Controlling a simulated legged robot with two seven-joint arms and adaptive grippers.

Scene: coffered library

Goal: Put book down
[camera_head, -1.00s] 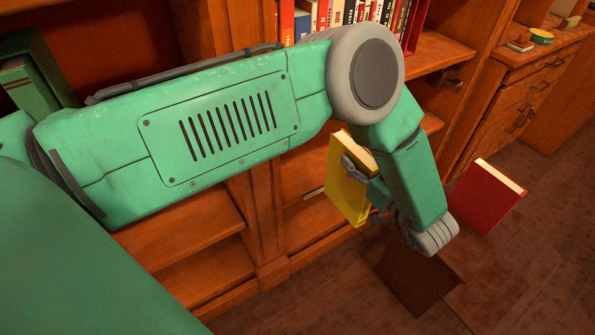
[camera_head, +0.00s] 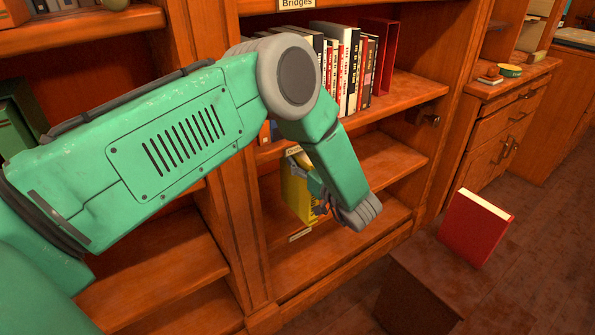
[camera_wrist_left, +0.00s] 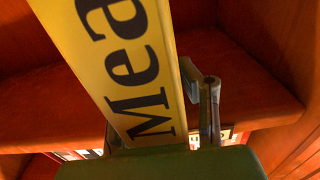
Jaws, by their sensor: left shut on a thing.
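My left gripper (camera_head: 316,192) is shut on a yellow book (camera_head: 297,198), in front of or just inside a lower compartment of the wooden bookcase; the depth is hard to tell. The book is roughly upright, partly covered by the gripper and forearm. In the left wrist view the yellow book (camera_wrist_left: 128,72) shows large dark letters "Mea", with one gripper finger (camera_wrist_left: 206,105) beside it. Whether the book touches a shelf board is unclear. The lower shelf board (camera_head: 345,242) has bare room to the right of the book. My right gripper is not in view.
A row of books (camera_head: 345,62) stands on the shelf above, under a "Bridges" label (camera_head: 297,4). A drawer cabinet (camera_head: 500,130) is behind on the right.

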